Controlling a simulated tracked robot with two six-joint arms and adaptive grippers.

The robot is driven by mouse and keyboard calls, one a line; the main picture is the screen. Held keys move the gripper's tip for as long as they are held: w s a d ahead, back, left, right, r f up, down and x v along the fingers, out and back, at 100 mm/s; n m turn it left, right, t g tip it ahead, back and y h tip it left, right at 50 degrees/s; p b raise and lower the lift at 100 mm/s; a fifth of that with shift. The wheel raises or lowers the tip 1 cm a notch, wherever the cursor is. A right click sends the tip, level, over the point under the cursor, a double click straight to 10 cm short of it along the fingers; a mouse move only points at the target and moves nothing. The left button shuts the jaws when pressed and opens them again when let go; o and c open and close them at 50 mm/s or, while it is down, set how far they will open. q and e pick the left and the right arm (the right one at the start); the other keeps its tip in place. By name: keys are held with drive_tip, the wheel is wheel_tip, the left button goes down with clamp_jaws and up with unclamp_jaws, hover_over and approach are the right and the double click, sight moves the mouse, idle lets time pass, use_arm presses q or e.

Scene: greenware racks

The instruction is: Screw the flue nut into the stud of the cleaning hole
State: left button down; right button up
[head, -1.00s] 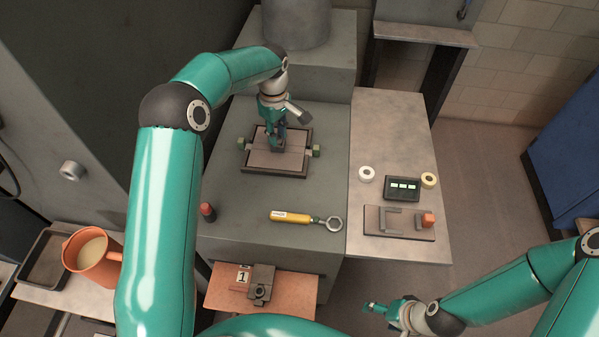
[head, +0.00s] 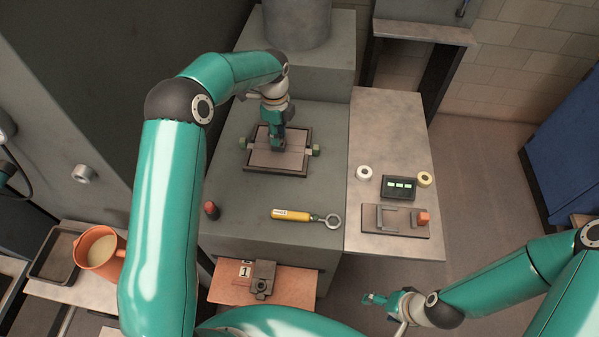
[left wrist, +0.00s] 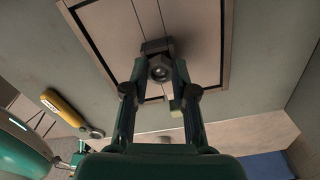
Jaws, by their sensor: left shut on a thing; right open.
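The cleaning hole cover (head: 262,160) is a framed rectangular plate on top of the grey block. My left gripper (head: 278,147) points down at the middle of this plate. In the left wrist view its fingers close on a dark hex nut (left wrist: 157,47), which I take for the flue nut. A round metal end (left wrist: 160,72) shows in the nut's centre, perhaps the stud. The gripper hides the nut's seating in the head view, so thread engagement cannot be seen. My right gripper (head: 373,299) is open and empty at the lower right, away from the block.
A yellow-handled ring wrench (head: 292,215) and a red-capped item (head: 210,210) lie in front of the plate. The right-hand bench (head: 390,120) carries rolls and a display box (head: 398,187). An orange jug (head: 100,250) stands lower left.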

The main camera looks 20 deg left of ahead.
use_arm(q)
drive_tip(key=m, duration=0.5)
drive_tip(key=shift+m, duration=0.4)
drive_tip(key=m, duration=0.2)
drive_tip(key=shift+m, duration=0.4)
drive_tip(key=c, duration=0.8)
unclamp_jaws()
drive_tip(key=shift+c, duration=0.2)
drive_tip(key=c, duration=0.3)
